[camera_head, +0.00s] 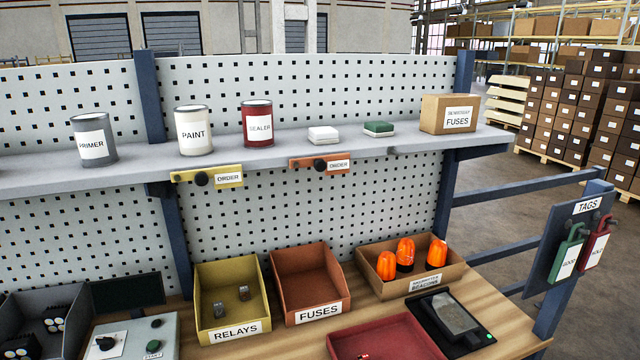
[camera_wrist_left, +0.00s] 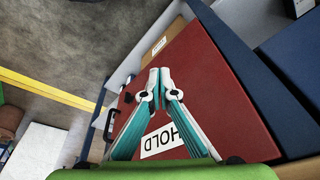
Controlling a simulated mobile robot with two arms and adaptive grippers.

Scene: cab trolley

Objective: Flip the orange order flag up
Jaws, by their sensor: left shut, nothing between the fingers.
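The orange order flag (camera_head: 305,162) lies level along the front edge of the shelf in the head view, with a dark round knob and a white ORDER label. A similar yellow order flag (camera_head: 190,177) lies level to its left. My left gripper (camera_wrist_left: 157,84) shows in the left wrist view, its two teal-and-white fingers together and empty. It is in front of a red surface (camera_wrist_left: 205,85) with a HOLD label; whether it touches that surface cannot be told. Neither gripper shows in the head view, and the orange flag is not seen in the wrist view.
The shelf (camera_head: 40,181) carries cans, small boxes and a FUSES carton (camera_head: 447,114). Below stand a yellow RELAYS bin (camera_head: 232,328), an orange FUSES bin (camera_head: 318,311) and a beacon box (camera_head: 442,279). A TAGS panel (camera_head: 541,281) stands at right. Space before the orange flag looks clear.

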